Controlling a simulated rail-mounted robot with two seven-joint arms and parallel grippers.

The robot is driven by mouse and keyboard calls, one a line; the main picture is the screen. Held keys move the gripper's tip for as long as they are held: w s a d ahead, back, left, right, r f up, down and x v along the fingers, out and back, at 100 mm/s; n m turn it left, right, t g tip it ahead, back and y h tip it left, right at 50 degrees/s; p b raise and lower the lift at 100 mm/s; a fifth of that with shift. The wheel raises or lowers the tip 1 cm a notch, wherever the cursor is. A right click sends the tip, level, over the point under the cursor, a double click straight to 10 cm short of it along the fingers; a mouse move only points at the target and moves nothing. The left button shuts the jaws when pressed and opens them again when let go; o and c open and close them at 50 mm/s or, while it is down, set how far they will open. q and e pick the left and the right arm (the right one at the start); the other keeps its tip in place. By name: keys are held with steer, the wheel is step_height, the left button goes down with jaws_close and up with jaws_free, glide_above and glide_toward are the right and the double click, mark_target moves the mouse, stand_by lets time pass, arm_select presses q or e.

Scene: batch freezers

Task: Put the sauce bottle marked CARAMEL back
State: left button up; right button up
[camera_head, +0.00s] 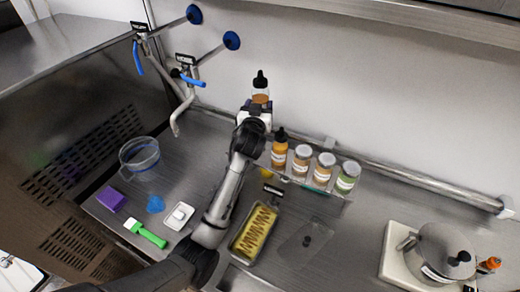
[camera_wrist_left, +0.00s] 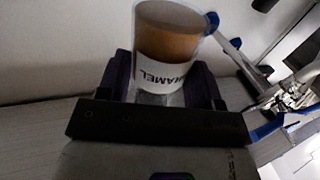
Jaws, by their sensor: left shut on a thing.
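My left gripper (camera_head: 254,116) is shut on the caramel sauce bottle (camera_head: 260,92), which has a black nozzle cap and brown sauce. In the left wrist view the caramel bottle (camera_wrist_left: 168,40) sits between the fingers of the left gripper (camera_wrist_left: 165,88), its white label partly readable and upside down. The gripper holds it up near the back wall, behind and left of the bottle rack (camera_head: 318,187). The rack holds another sauce bottle (camera_head: 279,148) with a black nozzle and several jars (camera_head: 323,169). My right gripper is not in view.
A pan of yellow food with dark stripes (camera_head: 254,233) lies in front of the rack. A clear tub (camera_head: 140,155), a purple block (camera_head: 111,198) and a green brush (camera_head: 146,234) are at left. A pot (camera_head: 444,253) stands at right. Taps (camera_head: 180,95) are behind left.

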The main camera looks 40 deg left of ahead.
arm_select(q)
steer(key=shift+f+b, duration=1.15)
steer(key=shift+f, duration=7.25)
steer(key=shift+f+b, duration=0.25)
steer(key=shift+b, duration=0.05)
steer(key=o, duration=1)
